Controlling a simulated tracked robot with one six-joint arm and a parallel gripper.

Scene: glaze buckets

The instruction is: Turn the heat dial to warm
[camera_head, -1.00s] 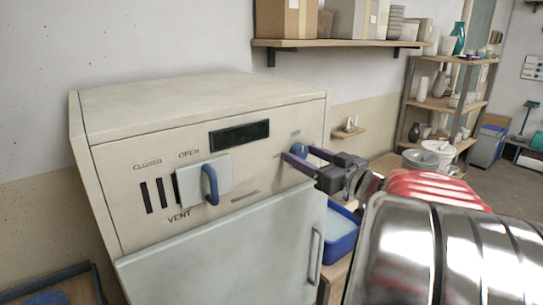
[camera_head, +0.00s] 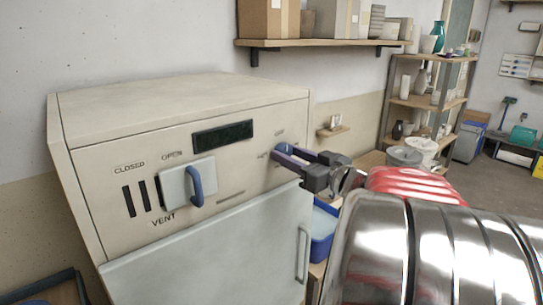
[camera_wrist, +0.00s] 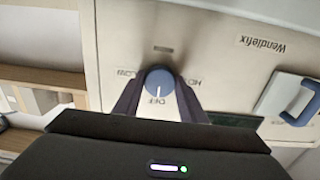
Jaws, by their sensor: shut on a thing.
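The heat dial (camera_head: 284,148) is a round blue knob on the right of the cream kiln's front panel (camera_head: 235,170). In the wrist view the dial (camera_wrist: 158,82) shows a white pointer line at the OFF label. A label reading LOW is on the left there, and another, partly hidden label is on the right. My gripper (camera_head: 282,154) reaches in from the right. In the wrist view my gripper (camera_wrist: 158,90) has one dark finger on each side of the dial and is shut on it.
A vent slider with a blue handle (camera_head: 196,186) is left on the panel. The kiln door (camera_head: 215,250) is below. A blue tub (camera_head: 322,235) stands beside the kiln, under my arm. A wall shelf with boxes (camera_head: 320,44) is above.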

